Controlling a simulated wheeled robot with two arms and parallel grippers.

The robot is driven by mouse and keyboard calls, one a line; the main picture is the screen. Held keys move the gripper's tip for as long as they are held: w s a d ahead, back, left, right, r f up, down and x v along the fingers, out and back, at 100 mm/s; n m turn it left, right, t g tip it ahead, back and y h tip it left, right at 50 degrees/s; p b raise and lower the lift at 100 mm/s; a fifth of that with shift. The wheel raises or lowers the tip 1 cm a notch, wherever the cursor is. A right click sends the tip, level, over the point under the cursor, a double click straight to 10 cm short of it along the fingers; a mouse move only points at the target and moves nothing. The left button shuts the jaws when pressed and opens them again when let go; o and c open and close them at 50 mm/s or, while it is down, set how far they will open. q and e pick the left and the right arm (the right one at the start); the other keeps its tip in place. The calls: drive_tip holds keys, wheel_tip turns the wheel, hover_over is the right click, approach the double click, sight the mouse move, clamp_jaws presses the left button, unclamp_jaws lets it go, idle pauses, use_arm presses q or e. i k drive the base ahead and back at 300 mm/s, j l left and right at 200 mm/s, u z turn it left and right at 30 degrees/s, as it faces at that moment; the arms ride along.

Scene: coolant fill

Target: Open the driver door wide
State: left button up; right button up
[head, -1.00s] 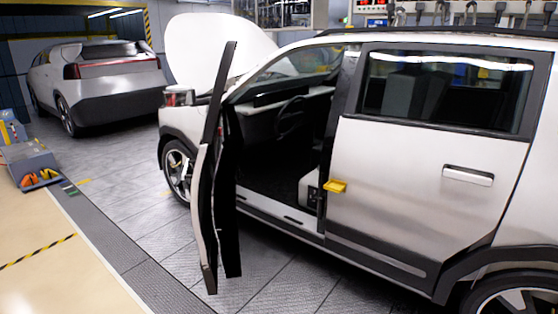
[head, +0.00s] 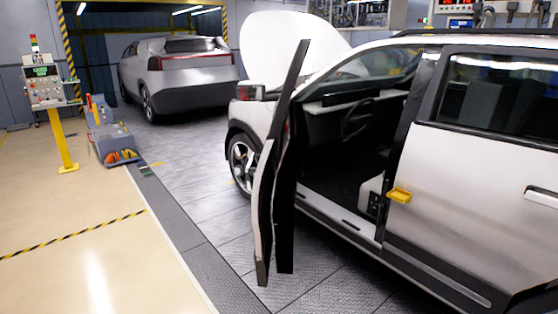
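The driver door (head: 262,195) of the white car stands swung out from the body, seen nearly edge-on in the head view. The doorway behind it is open, with the dark steering wheel (head: 357,117) and the cabin floor showing. A yellow piece (head: 399,195) sits at the rear edge of the door opening. The door's outer face and handle are mostly hidden by the edge-on angle. Neither of my grippers is in the picture.
The car's hood (head: 290,50) is raised. A second grey car (head: 180,75) stands behind. A control panel on a yellow post (head: 62,145) and a low grey unit (head: 112,140) stand at left. The floor left of the door is clear.

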sight(274, 194)
drive_tip(key=j+z, duration=0.3)
drive_tip(key=j, duration=1.1)
drive_tip(key=j+z, duration=0.3)
drive_tip(key=j, duration=1.1)
drive_tip(key=i+j, duration=0.1)
drive_tip(key=j, duration=0.15)
drive_tip(key=i+l+u, duration=0.1)
drive_tip(key=i+l, duration=0.45)
drive_tip(key=i+l+u, duration=0.15)
drive_tip(key=i+l, duration=0.15)
drive_tip(key=i+l+u, duration=0.1)
drive_tip(key=i+l, duration=0.15)
drive_tip(key=l, duration=0.25)
drive_tip(key=i+l+u, duration=0.1)
drive_tip(key=i+l, duration=0.4)
drive_tip(key=l, duration=0.25)
drive_tip(key=i+l+u, duration=0.15)
drive_tip(key=l, duration=0.25)
drive_tip(key=i+l+u, duration=0.1)
drive_tip(key=i+l, duration=0.2)
drive_tip(key=l, duration=0.15)
